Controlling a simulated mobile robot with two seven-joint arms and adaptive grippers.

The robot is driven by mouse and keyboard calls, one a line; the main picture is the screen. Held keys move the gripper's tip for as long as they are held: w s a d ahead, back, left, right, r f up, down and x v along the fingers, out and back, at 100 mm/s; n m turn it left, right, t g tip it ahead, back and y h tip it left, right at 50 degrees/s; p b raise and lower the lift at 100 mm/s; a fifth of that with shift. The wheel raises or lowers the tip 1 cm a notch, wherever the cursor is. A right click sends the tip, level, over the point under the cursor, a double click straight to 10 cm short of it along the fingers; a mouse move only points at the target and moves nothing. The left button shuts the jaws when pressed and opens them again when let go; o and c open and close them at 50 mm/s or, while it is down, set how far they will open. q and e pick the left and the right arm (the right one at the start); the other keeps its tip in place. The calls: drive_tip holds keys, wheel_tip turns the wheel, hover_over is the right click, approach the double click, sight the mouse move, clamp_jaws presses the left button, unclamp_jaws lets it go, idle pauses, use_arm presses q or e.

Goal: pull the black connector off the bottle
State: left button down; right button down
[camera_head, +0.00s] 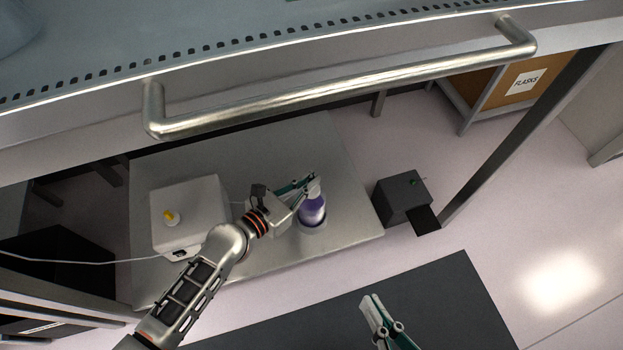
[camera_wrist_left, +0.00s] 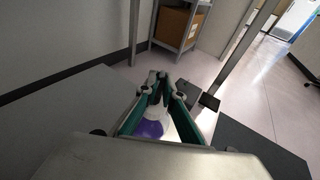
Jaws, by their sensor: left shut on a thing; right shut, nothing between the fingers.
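The bottle (camera_head: 312,208), with purple contents and a pale top, stands in a round holder on the grey table. It also shows below the fingers in the left wrist view (camera_wrist_left: 152,128). My left gripper (camera_head: 315,181) reaches in from the left and is shut at the top of the bottle; its fingertips also show in the left wrist view (camera_wrist_left: 163,78). The black connector is not clearly visible; the fingers hide what they hold there. My right gripper (camera_head: 371,299) is shut and empty, low in the head view, apart from the bottle.
A white box device (camera_head: 190,200) with a yellow knob stands on the table (camera_head: 320,135) to the left. A dark box (camera_head: 403,196) stands right of the table. A metal handle bar (camera_head: 340,88) crosses above. A shelf labelled FLASKS (camera_head: 530,80) is at upper right.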

use_arm(q)
drive_tip(key=shift+r+p, duration=0.3)
drive_tip(key=shift+r, duration=0.1)
use_arm(e)
drive_tip(key=shift+w+r, duration=0.1)
drive_tip(key=shift+r, duration=0.35)
use_arm(q)
drive_tip(key=shift+r, duration=0.3)
use_arm(e)
drive_tip(key=shift+w+r, duration=0.3)
drive_tip(key=shift+r, duration=0.2)
